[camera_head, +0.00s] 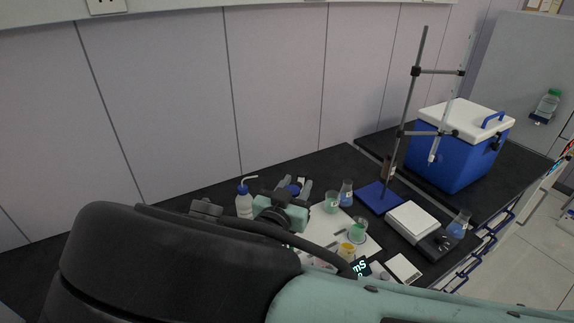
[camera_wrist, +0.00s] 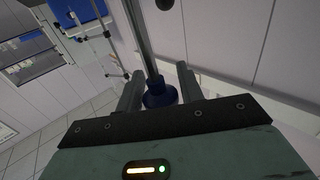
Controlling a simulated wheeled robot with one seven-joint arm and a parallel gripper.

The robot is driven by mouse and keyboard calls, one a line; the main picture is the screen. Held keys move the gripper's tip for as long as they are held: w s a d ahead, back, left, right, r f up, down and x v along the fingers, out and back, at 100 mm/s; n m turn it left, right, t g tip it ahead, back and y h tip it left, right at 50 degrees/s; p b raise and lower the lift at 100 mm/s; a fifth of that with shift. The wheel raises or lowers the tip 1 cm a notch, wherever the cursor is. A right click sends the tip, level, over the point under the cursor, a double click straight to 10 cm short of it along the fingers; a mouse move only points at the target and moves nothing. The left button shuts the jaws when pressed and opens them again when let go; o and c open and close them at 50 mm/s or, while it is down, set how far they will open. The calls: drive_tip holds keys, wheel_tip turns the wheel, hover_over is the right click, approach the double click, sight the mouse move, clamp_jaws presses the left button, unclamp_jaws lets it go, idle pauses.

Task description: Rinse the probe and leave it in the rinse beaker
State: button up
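My gripper (camera_head: 293,189) is over the back of the bench, near the wash bottle. In the wrist view its two fingers (camera_wrist: 161,86) stand on either side of a dark blue rounded piece (camera_wrist: 161,96), which fills the gap and looks like the probe's head. The same blue piece shows between the fingers in the head view. Its lower end is hidden. A beaker with greenish contents (camera_head: 331,203) stands right of the gripper, and another greenish beaker (camera_head: 358,231) stands nearer on a white mat (camera_head: 322,222). I cannot tell which is the rinse beaker.
A blue-capped wash bottle (camera_head: 244,204) stands left of the gripper. A flask with blue liquid (camera_head: 346,193), a yellow cup (camera_head: 347,250) and a meter display (camera_head: 361,268) are close by.

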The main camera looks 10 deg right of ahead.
clamp_jaws()
wheel_tip(320, 180, down, 8)
drive_tip(key=b, duration=0.7)
drive_tip(key=shift+f, duration=0.1)
drive_tip(key=shift+s+f, duration=0.1)
drive_tip(key=shift+o, duration=2.4)
unclamp_jaws()
drive_tip(key=shift+f, duration=0.1)
drive_tip(key=v, duration=1.7)
drive_tip(key=shift+r, duration=0.2)
